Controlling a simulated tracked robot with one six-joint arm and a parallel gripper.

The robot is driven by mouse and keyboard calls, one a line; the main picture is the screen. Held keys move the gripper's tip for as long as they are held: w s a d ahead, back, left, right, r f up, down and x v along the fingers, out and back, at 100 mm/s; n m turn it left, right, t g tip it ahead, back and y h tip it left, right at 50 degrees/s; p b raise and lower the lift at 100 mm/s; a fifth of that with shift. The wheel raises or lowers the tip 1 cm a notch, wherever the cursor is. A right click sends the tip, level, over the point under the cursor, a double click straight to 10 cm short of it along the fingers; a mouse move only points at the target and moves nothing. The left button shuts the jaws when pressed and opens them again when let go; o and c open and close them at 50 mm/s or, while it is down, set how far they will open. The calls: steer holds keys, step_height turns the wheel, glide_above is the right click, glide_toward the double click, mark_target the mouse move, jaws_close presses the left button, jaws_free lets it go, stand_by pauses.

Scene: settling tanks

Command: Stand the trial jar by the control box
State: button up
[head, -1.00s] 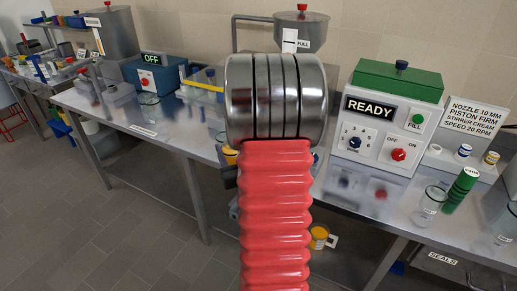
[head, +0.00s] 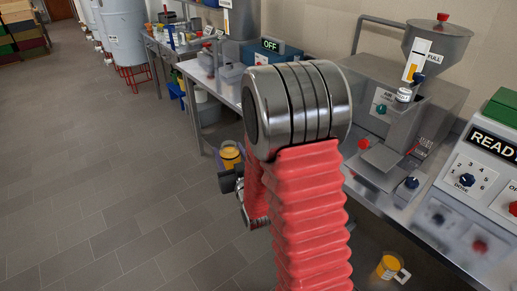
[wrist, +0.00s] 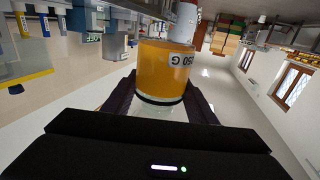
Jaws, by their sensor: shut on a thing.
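The trial jar (wrist: 163,62), clear with amber contents and a white label, is between the dark fingers of my gripper (wrist: 162,92) in the wrist view. My gripper is shut on it. In the head view the amber jar (head: 230,153) shows left of my red arm, over the floor in front of the bench, with my dark gripper (head: 228,180) just below it. A white box with a green top (head: 480,165), reading READY, with a dose dial, stands on the bench at the right edge. A blue box (head: 283,58) reading OFF stands farther back. I cannot tell which is the control box.
A steel filling machine (head: 420,100) with a hopper stands between the two boxes. Its bench (head: 385,205) runs along the wall. A yellow container (head: 389,267) is low at the right. The tiled floor (head: 90,180) at left is open.

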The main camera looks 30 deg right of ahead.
steer(key=w+a+f+n+y, duration=0.1)
steer(key=w+a+n+y, duration=0.1)
steer(key=a, duration=1.1)
steer(key=shift+w+y, duration=0.15)
steer(key=shift+y, duration=0.25)
steer(key=shift+d, duration=0.1)
